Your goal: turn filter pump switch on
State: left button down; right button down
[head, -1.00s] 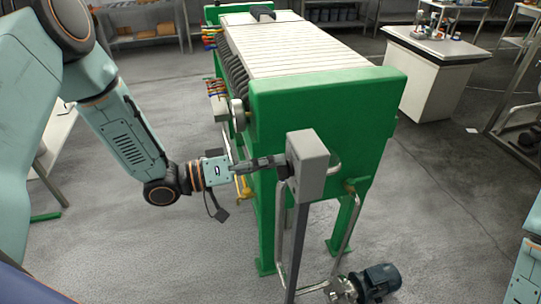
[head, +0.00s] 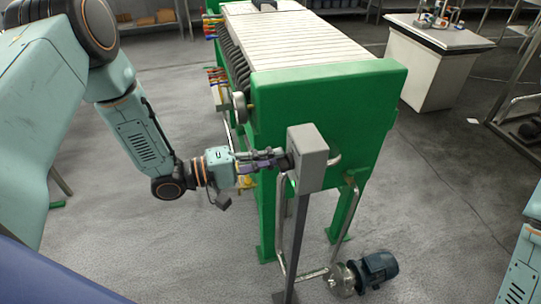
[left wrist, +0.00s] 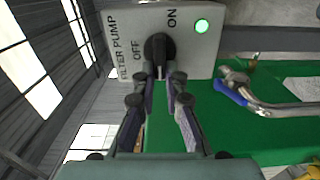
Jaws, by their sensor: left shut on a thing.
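The grey filter pump switch box (head: 314,160) stands on a post at the near end of the green filter press. In the left wrist view the box (left wrist: 120,20) bears FILTER PUMP, OFF and ON labels. A green lamp (left wrist: 202,26) beside ON is lit. The black switch knob (left wrist: 158,47) sits between the labels; its exact setting is hard to tell. My left gripper (head: 280,158) is at the box's left face. In the left wrist view its fingertips (left wrist: 160,78) are shut on the knob's lower part. My right gripper is out of view.
The green press frame (head: 330,100) stands right behind the box. Metal pipes and a pump motor (head: 377,270) are below. In the wrist view a blue-handled valve (left wrist: 230,92) lies right of the fingers.

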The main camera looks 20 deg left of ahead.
pick_arm(q)
jog(key=shift+w+r, duration=0.1)
jog(key=shift+r, duration=0.05)
dwell(0.4)
jog(key=c, duration=1.4)
grip_release()
jog(key=v, duration=1.2)
jog(key=shift+d, duration=0.1)
